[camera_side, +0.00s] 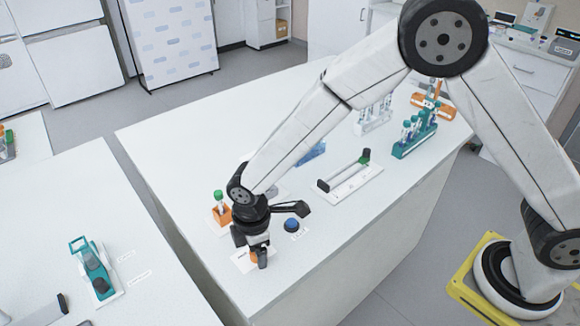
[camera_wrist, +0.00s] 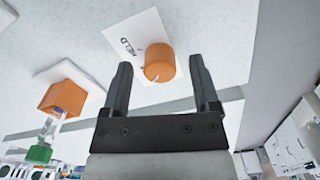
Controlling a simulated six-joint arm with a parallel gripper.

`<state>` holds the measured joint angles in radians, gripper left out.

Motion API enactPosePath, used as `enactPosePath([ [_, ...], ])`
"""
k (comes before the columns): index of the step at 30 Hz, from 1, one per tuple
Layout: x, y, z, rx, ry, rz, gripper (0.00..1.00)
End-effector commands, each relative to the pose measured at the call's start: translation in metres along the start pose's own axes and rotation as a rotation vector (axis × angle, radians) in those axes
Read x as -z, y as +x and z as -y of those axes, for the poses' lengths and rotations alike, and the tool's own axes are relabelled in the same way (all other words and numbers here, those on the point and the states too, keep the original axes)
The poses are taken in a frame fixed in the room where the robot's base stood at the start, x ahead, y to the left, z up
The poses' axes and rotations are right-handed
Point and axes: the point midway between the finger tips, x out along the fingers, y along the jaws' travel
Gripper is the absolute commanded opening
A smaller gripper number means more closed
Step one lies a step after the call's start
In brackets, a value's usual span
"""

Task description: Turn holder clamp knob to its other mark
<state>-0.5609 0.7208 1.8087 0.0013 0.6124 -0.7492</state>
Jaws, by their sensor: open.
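An orange round knob (camera_wrist: 160,60) stands on a white card (camera_wrist: 122,40) with a dark printed word beside it. A short pale line shows at the knob's lower edge in the wrist view. In the side view the knob (camera_side: 254,257) is mostly hidden by my gripper. My gripper (camera_wrist: 160,68) is open, pointing down over the card. Its fingers lie either side of the knob, with a gap on each side. An orange holder (camera_wrist: 63,98) with a green-capped tube (camera_wrist: 40,152) stands nearby; in the side view the holder (camera_side: 222,215) is behind my gripper.
A blue round button (camera_side: 291,224) sits right of my gripper. Farther back are a white rail stand with a green end (camera_side: 350,182), a teal tube rack (camera_side: 414,138) and an orange rack (camera_side: 432,107). A teal device (camera_side: 93,268) is on the left table.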

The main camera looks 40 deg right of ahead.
Motion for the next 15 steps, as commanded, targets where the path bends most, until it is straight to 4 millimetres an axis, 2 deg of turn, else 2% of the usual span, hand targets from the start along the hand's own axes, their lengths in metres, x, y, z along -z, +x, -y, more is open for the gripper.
enactPosePath([
  [12,0.0002,0.006,-0.0001,-0.001,0.0,-0.001,0.78],
  [14,0.0001,0.0059,-0.0001,-0.001,0.0,-0.001,0.59],
  [15,0.0001,0.0059,-0.0001,-0.001,0.0,-0.001,0.46],
])
